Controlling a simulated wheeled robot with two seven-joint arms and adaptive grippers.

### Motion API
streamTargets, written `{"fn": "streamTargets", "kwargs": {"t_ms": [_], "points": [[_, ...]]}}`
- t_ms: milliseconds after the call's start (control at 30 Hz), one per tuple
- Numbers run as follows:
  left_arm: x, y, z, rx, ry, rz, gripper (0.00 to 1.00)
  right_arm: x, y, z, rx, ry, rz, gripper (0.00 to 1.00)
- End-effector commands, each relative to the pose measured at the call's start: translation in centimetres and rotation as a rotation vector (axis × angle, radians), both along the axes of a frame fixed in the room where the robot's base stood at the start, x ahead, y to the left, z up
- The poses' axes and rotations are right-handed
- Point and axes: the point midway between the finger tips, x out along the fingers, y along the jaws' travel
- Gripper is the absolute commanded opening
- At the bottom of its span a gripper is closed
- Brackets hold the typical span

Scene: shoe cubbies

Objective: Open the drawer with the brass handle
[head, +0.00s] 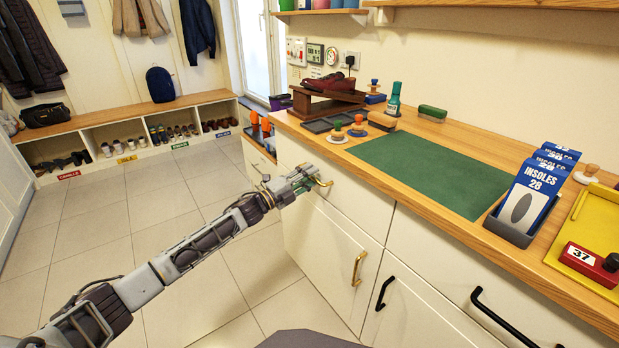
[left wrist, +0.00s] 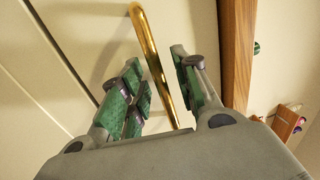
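The drawer (head: 352,208) with a brass handle (head: 325,183) is at the left end of the cream cabinet, under the wooden counter. Its front looks flush with the cabinet. My left gripper (head: 308,181) is at this handle. In the left wrist view, the brass handle (left wrist: 150,58) runs between the two green-padded fingers of my left gripper (left wrist: 160,82). The fingers are apart, with a visible gap between the handle and the right finger. Contact on the left side cannot be told. My right gripper is not in view.
Below the drawer is a door with another brass handle (head: 358,268). Black handles (head: 384,293) are on the fronts to the right. The counter (head: 450,147) holds a green mat (head: 432,172), a box of insoles (head: 527,205) and stamps. The tiled floor (head: 120,235) is clear.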

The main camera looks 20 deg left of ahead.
Motion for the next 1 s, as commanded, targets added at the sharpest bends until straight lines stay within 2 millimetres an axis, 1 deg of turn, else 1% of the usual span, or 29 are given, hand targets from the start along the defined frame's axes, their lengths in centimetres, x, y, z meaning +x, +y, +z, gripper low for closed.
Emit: {"fn": "streamTargets", "kwargs": {"t_ms": [433, 667, 700, 1000], "points": [[0.27, -0.22, 0.11, 0.001, -0.001, 0.000, 0.31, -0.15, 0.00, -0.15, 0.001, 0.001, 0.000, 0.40], [0.25, -0.22, 0.10, 0.001, -0.001, 0.000, 0.02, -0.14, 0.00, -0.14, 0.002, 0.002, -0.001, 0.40], [0.25, -0.22, 0.09, 0.001, -0.001, 0.000, 0.00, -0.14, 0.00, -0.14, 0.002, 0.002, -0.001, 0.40], [0.24, -0.23, 0.07, 0.000, 0.000, 0.000, 0.00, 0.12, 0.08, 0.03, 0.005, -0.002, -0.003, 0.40]]}}
